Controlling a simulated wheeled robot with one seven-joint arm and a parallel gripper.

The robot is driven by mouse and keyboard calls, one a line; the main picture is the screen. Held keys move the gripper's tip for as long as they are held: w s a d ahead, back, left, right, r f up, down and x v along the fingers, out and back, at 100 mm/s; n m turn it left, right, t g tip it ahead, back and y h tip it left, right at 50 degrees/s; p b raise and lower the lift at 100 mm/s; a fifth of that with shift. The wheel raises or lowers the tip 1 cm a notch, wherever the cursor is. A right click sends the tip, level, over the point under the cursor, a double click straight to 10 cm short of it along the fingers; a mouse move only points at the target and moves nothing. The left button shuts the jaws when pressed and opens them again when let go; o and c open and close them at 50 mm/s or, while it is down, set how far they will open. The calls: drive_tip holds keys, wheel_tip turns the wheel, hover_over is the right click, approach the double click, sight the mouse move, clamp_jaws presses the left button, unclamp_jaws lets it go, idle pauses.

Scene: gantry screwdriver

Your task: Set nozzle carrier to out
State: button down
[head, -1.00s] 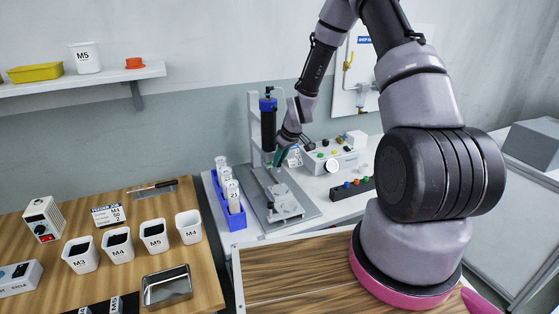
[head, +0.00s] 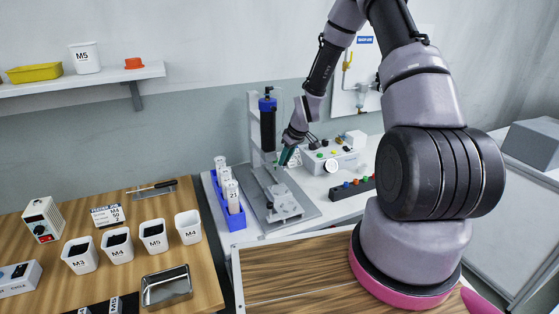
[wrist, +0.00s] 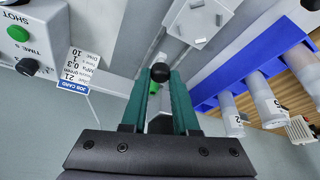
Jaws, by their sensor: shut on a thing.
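The gantry unit stands on the white bench in the head view, with a grey base plate (head: 306,211) and a blue-capped black cylinder (head: 268,128) on its upright. My gripper (head: 284,159) is just right of the upright, low over the plate. In the wrist view its teal fingers (wrist: 161,80) are shut on a black ball knob (wrist: 160,73) at their tips. The knob appears to be the nozzle carrier's handle. The carrier itself is mostly hidden, and I cannot tell its position. A pale fixture (wrist: 198,20) shows beyond the fingers.
A blue rack (head: 237,220) of white tubes stands left of the plate. A control box (head: 330,157) with buttons and a job card (wrist: 74,75) stand on the other side. A dark button strip (head: 352,188) lies at the right.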

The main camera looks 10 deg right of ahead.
drive_tip(key=w+d, duration=0.1)
drive_tip(key=d, duration=0.5)
drive_tip(key=shift+w+d, duration=0.2)
drive_tip(key=shift+d, duration=0.15)
drive_tip(key=c, duration=0.7)
unclamp_jaws()
drive_tip(key=shift+d, duration=0.1)
drive_tip(key=shift+o, duration=0.2)
drive_tip(key=v, duration=1)
drive_tip(key=shift+s+r, duration=0.2)
drive_tip(key=shift+r, duration=0.15)
drive_tip(key=shift+d+r, duration=0.1)
